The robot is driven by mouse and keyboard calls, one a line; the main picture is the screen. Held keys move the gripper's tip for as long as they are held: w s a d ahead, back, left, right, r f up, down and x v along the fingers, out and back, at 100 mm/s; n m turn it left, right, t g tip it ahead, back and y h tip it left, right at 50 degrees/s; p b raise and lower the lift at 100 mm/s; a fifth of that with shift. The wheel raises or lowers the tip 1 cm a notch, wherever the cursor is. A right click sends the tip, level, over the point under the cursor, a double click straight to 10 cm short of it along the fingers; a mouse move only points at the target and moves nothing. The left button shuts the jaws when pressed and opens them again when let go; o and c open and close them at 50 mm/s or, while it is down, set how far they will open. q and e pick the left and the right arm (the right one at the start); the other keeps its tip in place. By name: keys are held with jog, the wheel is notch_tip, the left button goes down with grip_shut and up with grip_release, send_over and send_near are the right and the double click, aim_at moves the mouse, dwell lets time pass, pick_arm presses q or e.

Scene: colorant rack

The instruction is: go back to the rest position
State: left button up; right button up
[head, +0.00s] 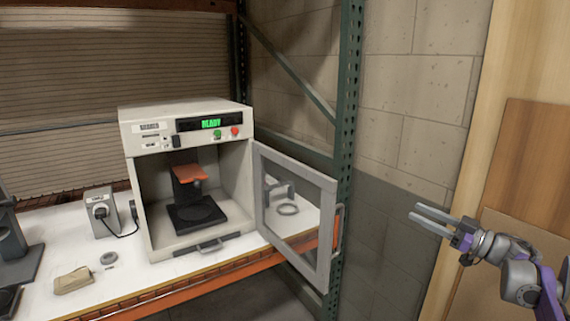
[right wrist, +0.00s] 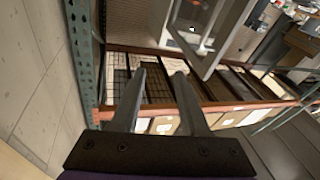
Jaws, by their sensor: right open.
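My right gripper (head: 432,219) is at the right of the head view, in front of the block wall. Its two fingers are apart and nothing is between them. In the right wrist view the open fingers (right wrist: 160,85) point toward a shelf, with empty space between them. It is clear of the open machine door (head: 325,230), to the door's right. The machine (head: 190,130) is a light grey cabinet with a green READY display. My left gripper does not show.
The door swings out past the front edge of the white bench (head: 130,285). A green rack post (head: 345,130) stands behind it. A grey box with a dial (head: 101,213), a ring (head: 109,259) and a tan packet (head: 73,281) lie left of the machine. A wooden panel (head: 525,170) is at far right.

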notch_tip(320, 180, up, 6)
jog(key=w+a+m+t+h, duration=0.1)
jog(key=a+m+t+h, duration=0.2)
jog(key=m+t+h, duration=0.35)
jog(key=s+a+f+m+g+h, duration=0.1)
jog(key=s+a+f+g, duration=0.3)
jog(key=s+f, duration=0.7)
jog(key=s+a+f+m+g+h+p, duration=0.1)
jog(key=s+a+f+g+h, duration=0.3)
jog(key=s+f, duration=0.8)
jog(key=s+a+f+m+g+h, duration=0.3)
jog(key=s+a+f+g, duration=0.3)
jog(key=s+f, duration=0.5)
jog(key=s, duration=0.5)
jog(key=shift+f+p, duration=0.4)
jog(key=shift+s+a+h, duration=0.1)
jog(key=shift+s+h, duration=0.05)
jog(key=shift+h, duration=0.1)
